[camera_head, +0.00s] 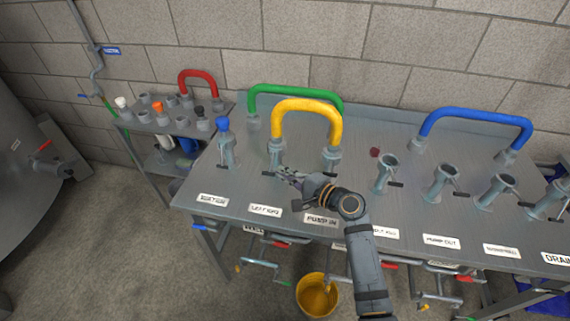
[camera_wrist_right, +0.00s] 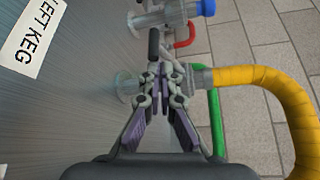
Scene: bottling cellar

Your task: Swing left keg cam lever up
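The left keg coupling (camera_head: 276,157) stands upright on the steel bench behind the LEFT KEG label (camera_head: 265,210), with one end of the yellow hose (camera_head: 306,105) on it. In the right wrist view the coupling (camera_wrist_right: 127,86) is partly hidden behind my fingers. The black grip of its cam lever (camera_wrist_right: 153,44) shows just beyond my fingertips, low on the coupling. My right gripper (camera_head: 284,174) is at the lever, in front of the coupling. Its fingertips (camera_wrist_right: 162,72) are close together; whether they pinch the lever's arm is not clear. My left gripper is out of view.
A blue-capped coupling (camera_head: 226,143) stands to the left. The other yellow hose end sits on a coupling (camera_head: 331,157) to the right. A green hose (camera_head: 295,90) arches behind. Several uncovered couplings line the bench's right half. A yellow bucket (camera_head: 317,296) stands below.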

